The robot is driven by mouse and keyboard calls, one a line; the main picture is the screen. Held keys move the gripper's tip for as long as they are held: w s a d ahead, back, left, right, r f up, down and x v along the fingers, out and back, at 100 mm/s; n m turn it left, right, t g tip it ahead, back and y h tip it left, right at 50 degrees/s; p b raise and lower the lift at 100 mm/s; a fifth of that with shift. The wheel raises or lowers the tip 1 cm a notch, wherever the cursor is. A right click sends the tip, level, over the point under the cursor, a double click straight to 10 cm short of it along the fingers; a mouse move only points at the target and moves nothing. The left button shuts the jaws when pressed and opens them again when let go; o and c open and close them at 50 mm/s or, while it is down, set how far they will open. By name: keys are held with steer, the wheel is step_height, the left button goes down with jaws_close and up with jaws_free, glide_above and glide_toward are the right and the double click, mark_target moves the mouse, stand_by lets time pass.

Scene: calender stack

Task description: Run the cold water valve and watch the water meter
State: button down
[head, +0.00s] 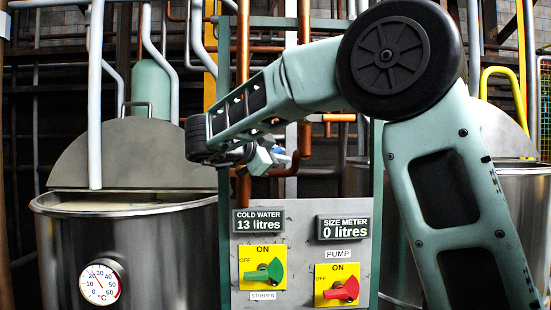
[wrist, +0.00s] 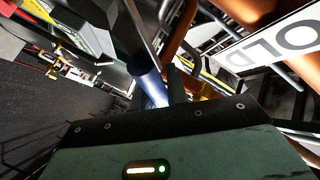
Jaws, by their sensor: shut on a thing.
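My gripper (head: 266,160) is in front of the copper pipes above the meter panel. It is shut on what looks like the cold water valve's handle, mostly hidden by the gripper in the head view. In the wrist view a blue bar (wrist: 149,84) shows just beyond my gripper's green housing; the fingertips are not clear there. A white sign with "OLD" readable (wrist: 280,45) appears upside down at the right of the wrist view. The cold water meter (head: 258,221) on the grey panel reads 13 litres.
The size meter (head: 344,229) reads 0 litres. Below are a green stirrer switch (head: 266,272) and red pump switch (head: 340,290). A steel vat (head: 160,255) with a dial thermometer (head: 100,284) stands left, another vat (head: 520,210) right. Copper pipes (head: 305,80) run close around my gripper.

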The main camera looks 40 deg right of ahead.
steer(key=shift+s+d+f+m+t+y+b, duration=0.2)
steer(key=shift+f+m+t+y+b, duration=0.1)
steer(key=shift+f+m+y+b, duration=0.8)
steer(key=shift+s+d+f+m+t+y+b, duration=0.25)
steer(key=shift+f+m+y+b, duration=0.45)
steer(key=shift+f+y, duration=0.7)
steer(key=shift+w+a+f, duration=0.1)
steer(key=shift+w+f, duration=0.1)
steer(key=c, duration=1.4)
jaws_free()
steer(key=b+v, duration=0.2)
steer(key=v, duration=1.5)
steer(key=shift+a+b, duration=0.3)
